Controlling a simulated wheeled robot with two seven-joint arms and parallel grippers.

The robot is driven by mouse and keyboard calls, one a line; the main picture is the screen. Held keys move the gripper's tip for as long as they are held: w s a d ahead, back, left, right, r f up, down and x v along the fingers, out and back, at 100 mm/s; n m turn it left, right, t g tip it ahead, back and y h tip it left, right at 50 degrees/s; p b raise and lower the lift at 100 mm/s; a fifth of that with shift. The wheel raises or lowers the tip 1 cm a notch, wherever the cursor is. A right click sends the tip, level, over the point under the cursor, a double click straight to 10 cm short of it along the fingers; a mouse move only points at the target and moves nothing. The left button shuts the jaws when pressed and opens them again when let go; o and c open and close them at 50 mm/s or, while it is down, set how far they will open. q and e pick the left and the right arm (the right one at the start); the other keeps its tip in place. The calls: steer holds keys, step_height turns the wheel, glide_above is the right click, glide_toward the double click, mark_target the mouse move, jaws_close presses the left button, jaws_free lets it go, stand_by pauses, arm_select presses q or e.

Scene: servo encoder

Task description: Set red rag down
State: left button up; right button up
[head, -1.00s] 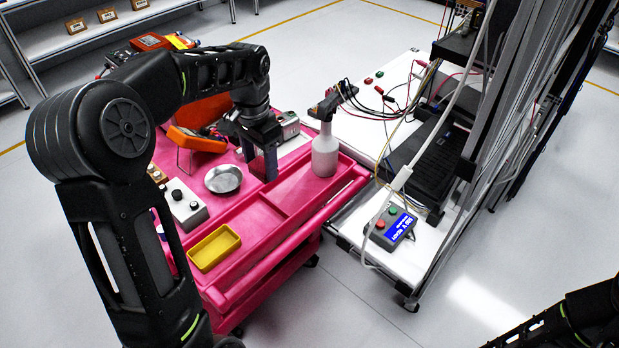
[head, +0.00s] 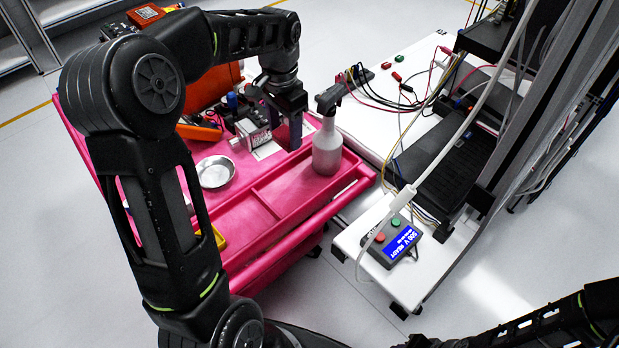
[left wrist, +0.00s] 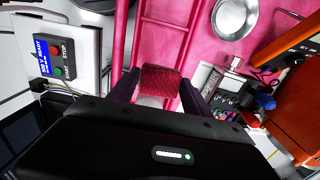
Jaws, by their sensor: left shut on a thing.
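The red rag (left wrist: 161,82) shows in the left wrist view as a small, dark red textured piece between the fingertips. My left gripper (left wrist: 158,88) is shut on it. In the head view my left gripper (head: 289,130) points down over the far right part of the pink cart (head: 262,262), just left of the spray bottle. My right gripper is not in view; only part of my right arm shows at lower right.
A grey-white spray bottle (head: 327,155) stands close to the gripper. A metal dish (head: 215,172) and a boxy device (head: 252,130) are left of it. The cart's front compartments look empty. A white bench with a blue-screen button box (head: 392,240) and cables stands right.

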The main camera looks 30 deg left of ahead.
arm_select(q)
steer(key=shift+s+f+b, duration=0.25)
steer(key=shift+f+b, duration=0.15)
steer(key=shift+f, duration=0.3)
step_height(320, 180, down, 7)
steer(key=b, duration=0.6)
steer(key=shift+w+b, duration=0.2)
steer(key=shift+b, duration=0.1)
steer(key=shift+r, duration=0.15)
steer(key=shift+f+p, duration=0.35)
steer(key=shift+f, duration=2.85)
step_height(320, 180, down, 3)
steer(key=shift+f, duration=0.35)
